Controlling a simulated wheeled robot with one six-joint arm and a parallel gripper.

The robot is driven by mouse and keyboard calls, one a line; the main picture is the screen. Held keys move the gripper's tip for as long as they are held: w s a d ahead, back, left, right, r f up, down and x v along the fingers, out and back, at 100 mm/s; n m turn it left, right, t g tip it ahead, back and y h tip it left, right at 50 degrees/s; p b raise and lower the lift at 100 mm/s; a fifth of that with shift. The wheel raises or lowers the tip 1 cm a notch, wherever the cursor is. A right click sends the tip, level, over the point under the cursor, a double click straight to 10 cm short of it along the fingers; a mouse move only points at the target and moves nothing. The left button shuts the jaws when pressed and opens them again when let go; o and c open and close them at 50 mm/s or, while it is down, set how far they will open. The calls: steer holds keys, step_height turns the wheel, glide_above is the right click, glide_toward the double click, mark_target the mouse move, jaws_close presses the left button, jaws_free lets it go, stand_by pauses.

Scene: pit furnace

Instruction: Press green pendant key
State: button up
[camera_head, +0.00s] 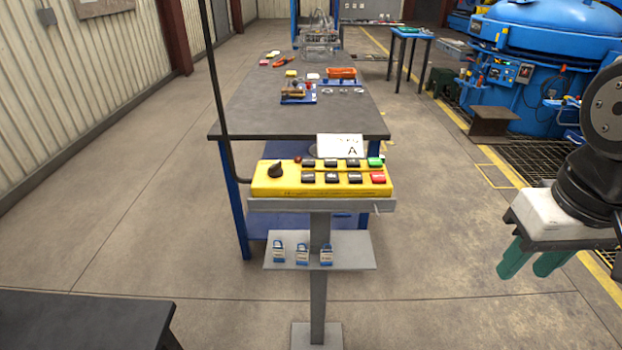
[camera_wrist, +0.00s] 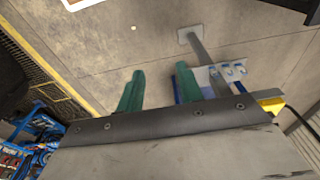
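The yellow pendant (camera_head: 262,187) lies on a grey stand in the middle of the head view. Its green key (camera_head: 375,162) is at the far right end of the back row, just behind a red key (camera_head: 378,178). My gripper (camera_head: 533,262) is well to the right of the pendant, apart from it. Its two green fingers are spread with a gap and nothing between them. The wrist view shows the gripper (camera_wrist: 158,88) too, with a yellow corner of the pendant (camera_wrist: 272,104) at the right edge; the green key cannot be seen there.
A card marked A (camera_head: 340,145) stands behind the keys. A black cable hangs at the pendant's left. The stand's lower shelf (camera_head: 360,252) holds three padlocks. A dark workbench (camera_head: 240,125) is behind, and a blue furnace (camera_head: 550,55) at back right. Floor between gripper and stand is clear.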

jaws_close()
stand_by(1.6)
